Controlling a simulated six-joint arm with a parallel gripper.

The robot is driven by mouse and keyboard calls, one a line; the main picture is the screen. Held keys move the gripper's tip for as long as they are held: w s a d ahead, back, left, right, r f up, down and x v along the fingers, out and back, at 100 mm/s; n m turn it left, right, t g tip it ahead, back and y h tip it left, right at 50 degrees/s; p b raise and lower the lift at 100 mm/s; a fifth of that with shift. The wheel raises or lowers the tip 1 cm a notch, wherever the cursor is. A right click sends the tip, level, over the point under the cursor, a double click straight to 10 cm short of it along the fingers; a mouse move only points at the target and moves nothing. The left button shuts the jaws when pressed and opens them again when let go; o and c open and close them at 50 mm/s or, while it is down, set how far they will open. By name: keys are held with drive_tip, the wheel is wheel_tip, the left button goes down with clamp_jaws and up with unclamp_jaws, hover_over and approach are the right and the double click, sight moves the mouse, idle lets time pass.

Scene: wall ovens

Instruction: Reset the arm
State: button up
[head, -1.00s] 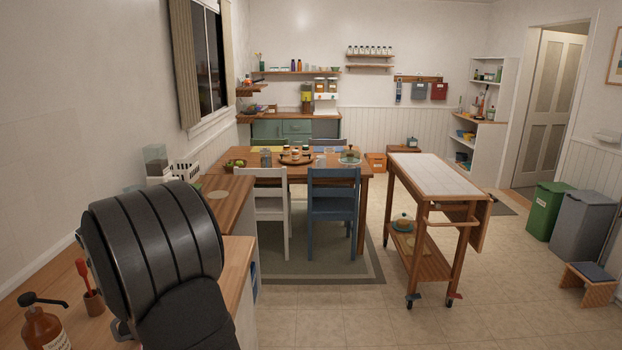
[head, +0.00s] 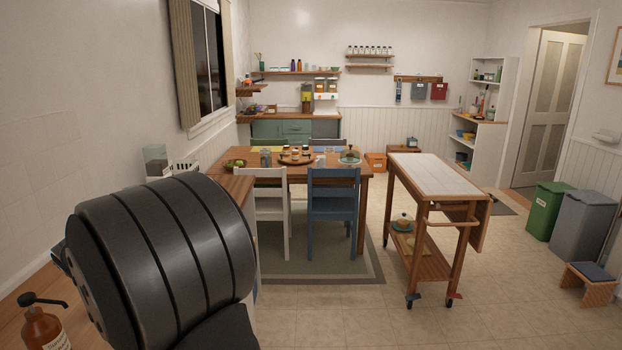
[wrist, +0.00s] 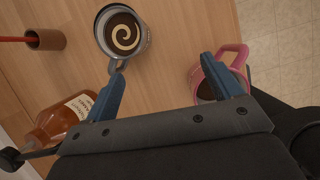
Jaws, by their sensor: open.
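My gripper (wrist: 164,66) shows in the wrist view, with its two blue fingers spread apart and only bare wooden counter (wrist: 165,95) between them. A metal cup (wrist: 146,47) of dark drink with a pale swirl on top stands just beyond the left fingertip; I cannot tell whether they touch. A pink mug (wrist: 239,57) with dark liquid is at the right finger, partly hidden behind it. In the head view my dark arm fills the lower left, and the gripper itself is not visible there.
A brown pump bottle (head: 42,330) stands at the lower left, also in the wrist view (wrist: 62,118). A small brown pot (wrist: 46,39) holds a red stick. Beyond are a dining table (head: 330,168) with chairs and a wooden trolley (head: 436,175).

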drive_tip(key=s+a+f+n+y, duration=0.1)
drive_tip(key=s+a+f+n, duration=0.1)
drive_tip(key=s, duration=0.7)
drive_tip(key=s+a+f+n+y, duration=0.1)
drive_tip(key=s+a+f+n, duration=0.2)
drive_tip(key=s, duration=0.5)
drive_tip(key=shift+s+a, duration=0.4)
drive_tip(key=shift+a, duration=0.1)
drive_tip(key=o, duration=0.4)
drive_tip(key=shift+c, duration=0.2)
